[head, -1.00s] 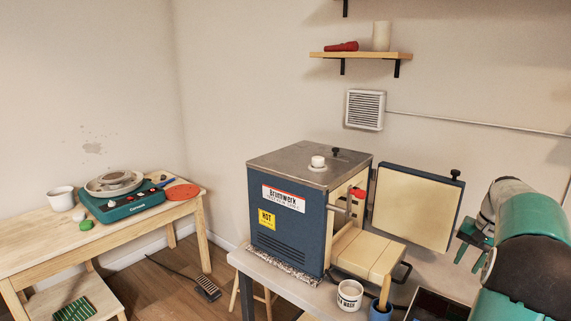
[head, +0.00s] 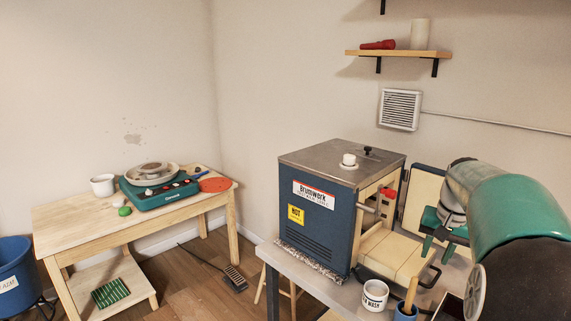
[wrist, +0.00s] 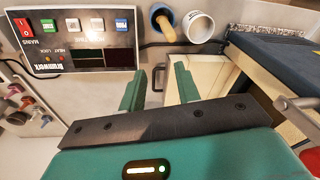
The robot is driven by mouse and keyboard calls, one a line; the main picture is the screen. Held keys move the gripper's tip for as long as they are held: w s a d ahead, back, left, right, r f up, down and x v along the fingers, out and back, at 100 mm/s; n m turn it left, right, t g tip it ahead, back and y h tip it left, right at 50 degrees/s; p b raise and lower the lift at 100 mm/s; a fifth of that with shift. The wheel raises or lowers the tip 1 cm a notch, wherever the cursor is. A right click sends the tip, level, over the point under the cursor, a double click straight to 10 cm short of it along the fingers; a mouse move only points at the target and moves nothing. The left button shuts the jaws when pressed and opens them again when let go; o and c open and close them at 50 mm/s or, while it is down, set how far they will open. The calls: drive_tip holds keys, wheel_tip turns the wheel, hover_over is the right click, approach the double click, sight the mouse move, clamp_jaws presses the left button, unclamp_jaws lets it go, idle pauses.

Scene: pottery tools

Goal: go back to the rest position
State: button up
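My gripper (head: 437,249) hangs at the right of the head view, in front of the kiln's open door (head: 421,196). In the wrist view its two green fingers (wrist: 159,85) stand apart with nothing between them. The blue kiln (head: 325,210) is left of it, with a cream slab (head: 393,256) sticking out of its front, below and left of the fingers. My arm covers much of the right side of the head view.
A white mug (head: 375,296) and a blue cup (head: 406,312) with a wooden handle stand by the kiln. A control panel (wrist: 82,47) lies beyond the fingers. At left are a wooden table (head: 75,215) with a pottery wheel (head: 160,188) and a blue bucket (head: 15,275).

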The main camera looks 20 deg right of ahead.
drive_tip(key=s+a+r+n+t+h, duration=0.1)
drive_tip(key=s+a+n, duration=0.1)
drive_tip(key=a, duration=1)
drive_tip(key=s+a+r+n+t, duration=0.1)
drive_tip(key=a+r+n, duration=0.15)
drive_tip(key=a, duration=0.85)
drive_tip(key=s+a+f+n+t+y, duration=0.1)
drive_tip(key=s+a+f+n, duration=0.3)
drive_tip(key=s+a, duration=0.6)
drive_tip(key=a+f, duration=0.1)
drive_tip(key=a, duration=0.2)
drive_tip(key=shift+a+f+n+t, duration=0.15)
drive_tip(key=shift+f+n+t, duration=0.05)
drive_tip(key=shift+n+t, duration=0.2)
drive_tip(key=shift+d, duration=0.2)
